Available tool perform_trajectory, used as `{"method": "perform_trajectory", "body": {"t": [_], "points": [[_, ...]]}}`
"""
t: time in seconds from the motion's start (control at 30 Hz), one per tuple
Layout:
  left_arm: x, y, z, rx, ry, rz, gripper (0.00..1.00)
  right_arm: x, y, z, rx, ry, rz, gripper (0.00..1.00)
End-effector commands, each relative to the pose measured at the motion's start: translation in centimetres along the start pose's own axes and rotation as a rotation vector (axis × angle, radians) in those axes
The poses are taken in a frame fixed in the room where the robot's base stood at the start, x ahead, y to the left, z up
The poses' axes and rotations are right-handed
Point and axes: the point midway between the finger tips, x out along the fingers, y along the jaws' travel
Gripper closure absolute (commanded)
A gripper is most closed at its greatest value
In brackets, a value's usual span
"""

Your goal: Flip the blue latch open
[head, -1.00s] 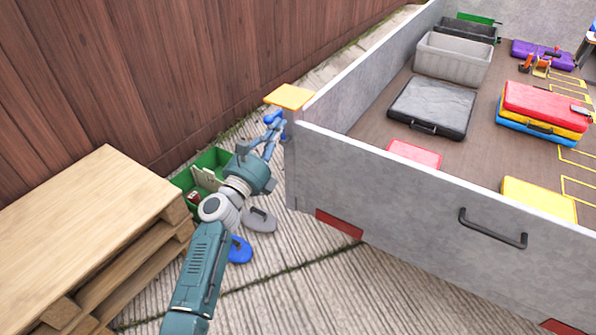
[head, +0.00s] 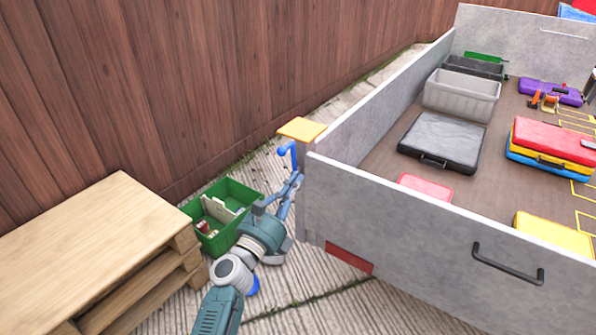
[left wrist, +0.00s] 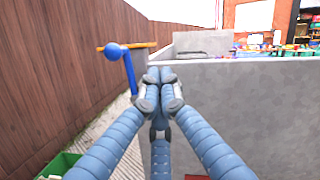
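The blue latch (head: 292,158) is at the near left corner of the grey-walled trailer bed, below a small orange-yellow plate. It has a round knob at its upper end and a bar running down from it. The latch also shows in the left wrist view (left wrist: 121,58), up and left of my fingertips. My left gripper (head: 280,196) is just below the latch, beside the corner of the wall. In the left wrist view its fingers (left wrist: 160,90) meet at the tips with nothing visible between them. The latch appears apart from the fingers. My right gripper is not in view.
The trailer wall (head: 440,225) stands right beside my left gripper. The orange-yellow plate (head: 302,128) juts out above the latch. A green crate (head: 243,190) with items stands on the ground to the left, near a wooden pallet stack (head: 90,235). A wooden fence (head: 160,90) runs behind.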

Motion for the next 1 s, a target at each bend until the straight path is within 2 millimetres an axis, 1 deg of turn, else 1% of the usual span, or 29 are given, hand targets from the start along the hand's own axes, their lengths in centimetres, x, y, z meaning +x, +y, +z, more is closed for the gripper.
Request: {"method": "perform_trajectory", "body": {"t": [0.03,0.1,0.2,0.3,0.43,0.87,0.97,1.0], "points": [[-1.1,-0.1,0.1,0.001,0.002,0.002,1.0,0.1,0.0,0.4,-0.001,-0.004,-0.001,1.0],[-2.2,-0.3,0.1,0.001,0.001,0.002,1.0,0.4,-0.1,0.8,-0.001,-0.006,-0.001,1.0],[-3.7,-0.4,0.1,0.0,0.001,0.002,1.0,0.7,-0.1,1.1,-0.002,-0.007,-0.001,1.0],[-4.5,-0.6,0.2,0.0,0.0,0.001,1.0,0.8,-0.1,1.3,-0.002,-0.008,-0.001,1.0],[-4.9,-0.7,0.2,0.0,-0.001,0.0,1.0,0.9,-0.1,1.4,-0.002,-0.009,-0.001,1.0],[-5.0,-0.7,0.2,0.001,0.0,0.0,1.0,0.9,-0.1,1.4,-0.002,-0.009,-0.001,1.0],[-5.4,-1.3,-0.1,0.062,0.015,-0.019,1.0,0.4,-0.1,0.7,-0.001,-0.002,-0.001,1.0],[-5.8,-1.9,-0.5,0.13,0.031,-0.04,1.0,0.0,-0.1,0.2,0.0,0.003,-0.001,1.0]]}}
